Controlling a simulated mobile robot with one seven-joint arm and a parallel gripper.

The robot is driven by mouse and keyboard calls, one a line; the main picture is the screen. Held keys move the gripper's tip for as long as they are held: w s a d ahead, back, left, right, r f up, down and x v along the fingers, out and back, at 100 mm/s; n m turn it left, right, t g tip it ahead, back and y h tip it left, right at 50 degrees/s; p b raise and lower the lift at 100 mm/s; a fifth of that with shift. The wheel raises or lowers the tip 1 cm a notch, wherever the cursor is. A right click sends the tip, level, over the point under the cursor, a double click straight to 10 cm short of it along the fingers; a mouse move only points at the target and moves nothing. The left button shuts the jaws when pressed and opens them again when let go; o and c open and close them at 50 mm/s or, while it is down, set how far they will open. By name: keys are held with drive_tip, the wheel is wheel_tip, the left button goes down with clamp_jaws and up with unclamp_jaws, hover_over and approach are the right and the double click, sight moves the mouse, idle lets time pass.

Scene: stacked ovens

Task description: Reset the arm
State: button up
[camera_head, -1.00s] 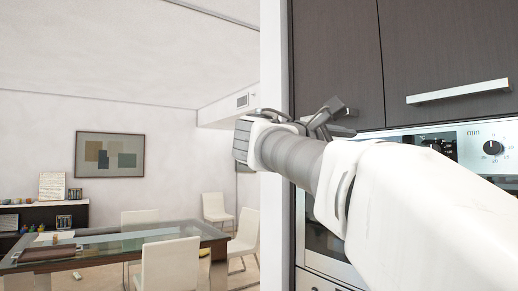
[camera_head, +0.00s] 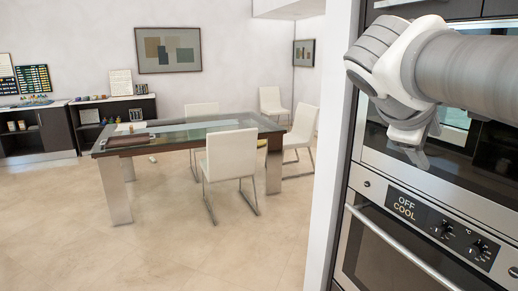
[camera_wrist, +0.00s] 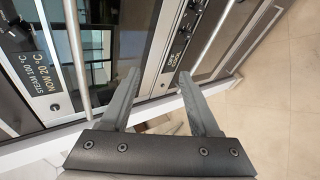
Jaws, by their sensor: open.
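My gripper (camera_wrist: 158,95) shows in the wrist view with its two grey fingers apart and nothing between them. The stacked ovens' fronts and bar handles lie beyond the fingers. In the head view my white and grey arm comes in from the upper right, and its end hangs in front of the ovens. My gripper (camera_head: 412,150) is partly hidden there behind the wrist and points down. The lower oven (camera_head: 400,245) has a display reading OFF COOL, two knobs and a long handle. The upper oven (camera_head: 470,180) is partly covered by my arm.
A white wall edge (camera_head: 335,150) stands just left of the ovens. A glass table (camera_head: 185,130) with white chairs (camera_head: 232,155) is farther back. Low dark cabinets (camera_head: 45,135) stand at the far left. The tiled floor (camera_head: 190,250) in front is clear.

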drive_tip(key=s+a+f+m+y+p, duration=0.1)
drive_tip(key=s+a+f+m+y, duration=0.3)
drive_tip(key=f, duration=0.5)
drive_tip(key=s+a+f+m+g+y+p, duration=0.1)
drive_tip(key=s+a+f+m+y, duration=0.3)
drive_tip(key=s+a+f, duration=0.4)
drive_tip(key=shift+s+a+f+y+p, duration=0.4)
drive_tip(key=shift+s+a+y+p, duration=0.1)
drive_tip(key=shift+s+a+p, duration=0.15)
